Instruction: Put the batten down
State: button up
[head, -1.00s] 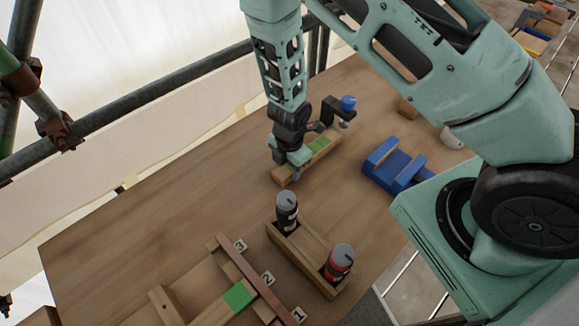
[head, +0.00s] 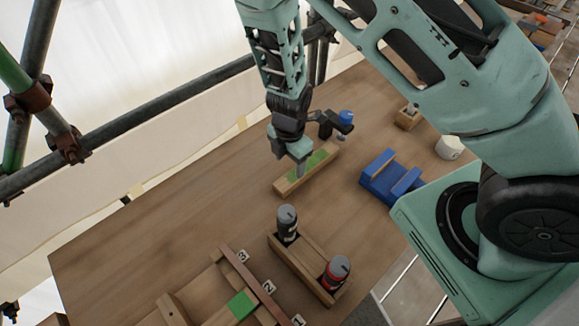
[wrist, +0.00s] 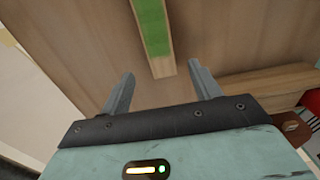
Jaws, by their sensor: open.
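The batten (head: 308,170) is a wooden bar with a green patch on its top. It lies on the table (head: 200,185) in the head view, near the middle. In the wrist view the batten (wrist: 160,62) runs up from between the fingers, with its near end just ahead of the fingertips' gap. The exact height above the batten is hard to tell.
A wooden holder (head: 290,265) with a black can (head: 287,225) and a red can (head: 335,273) stands in front. A numbered rack (head: 262,288) is at lower left. A blue cradle (head: 388,180) stands right of the batten. A white cup (head: 449,147) is farther right.

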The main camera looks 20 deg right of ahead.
jog(key=a+r+m+t, duration=0.2)
jog(key=a+r+m, duration=0.15)
jog(key=r, duration=0.55)
jog(key=a+r+m+t, duration=0.2)
jog(key=r+m, duration=0.2)
jog(key=r, duration=0.4)
jog(key=s+r+m+g, duration=0.2)
jog(key=s+r, duration=0.3)
jog(key=s, duration=0.5)
jog(key=s+r+m+g, duration=0.2)
jog(key=s+r+m, duration=0.2)
jog(key=s, duration=0.6)
notch_tip(320, 180, up, 2)
jog(key=shift+a+y+p, duration=0.3)
jog(key=shift+a, duration=0.15)
notch_tip(320, 180, down, 8)
jog(key=b, duration=0.8)
